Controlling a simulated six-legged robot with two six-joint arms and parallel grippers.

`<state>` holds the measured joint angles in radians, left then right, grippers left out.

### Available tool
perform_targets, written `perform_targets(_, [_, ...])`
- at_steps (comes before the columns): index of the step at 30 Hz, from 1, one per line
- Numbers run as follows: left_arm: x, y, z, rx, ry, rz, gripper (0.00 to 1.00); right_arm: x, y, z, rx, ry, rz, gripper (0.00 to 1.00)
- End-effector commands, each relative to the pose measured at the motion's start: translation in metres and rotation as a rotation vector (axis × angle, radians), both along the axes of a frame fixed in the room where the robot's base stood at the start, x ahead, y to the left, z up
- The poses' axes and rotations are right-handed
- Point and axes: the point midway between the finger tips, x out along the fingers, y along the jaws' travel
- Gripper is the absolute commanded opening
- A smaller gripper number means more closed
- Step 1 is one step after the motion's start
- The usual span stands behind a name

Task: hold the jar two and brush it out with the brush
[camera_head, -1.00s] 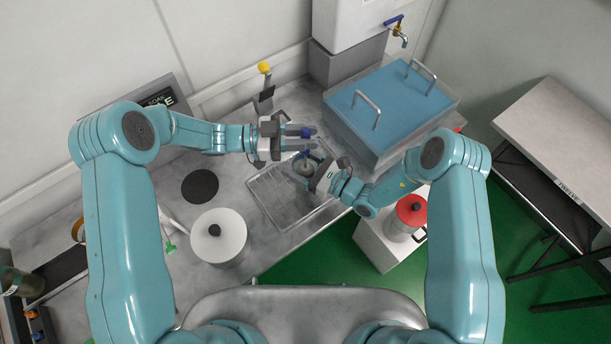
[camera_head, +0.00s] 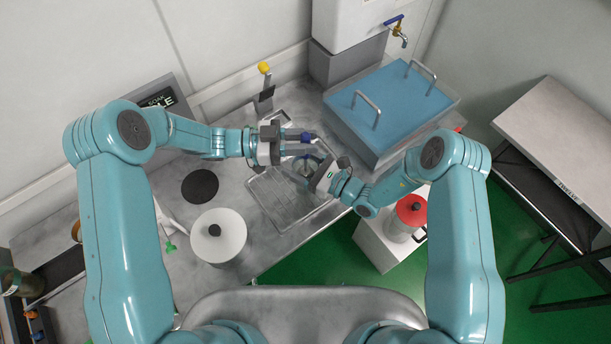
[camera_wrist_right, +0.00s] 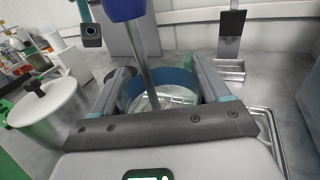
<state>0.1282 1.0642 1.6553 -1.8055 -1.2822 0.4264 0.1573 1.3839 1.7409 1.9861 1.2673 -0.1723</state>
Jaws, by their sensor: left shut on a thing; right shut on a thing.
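The jar (camera_head: 305,172) is a clear glass-like vessel above the metal drain tray. My right gripper (camera_head: 316,172) is shut on it from the lower right. In the right wrist view the jar's round blue-tinted rim (camera_wrist_right: 183,78) sits between the two fingers. The brush has a blue handle (camera_head: 308,137) and a thin metal shaft (camera_wrist_right: 143,58). My left gripper (camera_head: 306,142) is shut on the brush above the jar. In the right wrist view the shaft slants down over the jar's mouth. The brush's lower end is hard to make out there.
A metal drain tray (camera_head: 272,203) lies below the grippers. A blue-filled basin (camera_head: 375,112) with two handles stands to the right, below a tap (camera_head: 399,35). A white lidded pot (camera_head: 218,252) and dark round pad (camera_head: 200,187) are left. A red-lidded pot (camera_head: 411,210) stands right.

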Motion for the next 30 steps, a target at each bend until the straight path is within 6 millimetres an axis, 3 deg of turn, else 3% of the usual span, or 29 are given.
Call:
perform_targets(18, [0.0, 0.0, 0.047, 0.0, -0.001, -0.002, 0.0, 0.0, 0.0, -0.001, 0.0, 0.001, 0.0, 0.38])
perform_targets(30, [0.0, 0.0, 0.049, -0.001, 0.002, -0.002, 0.0, 0.0, 0.0, -0.001, 0.0, 0.001, 0.0, 0.38])
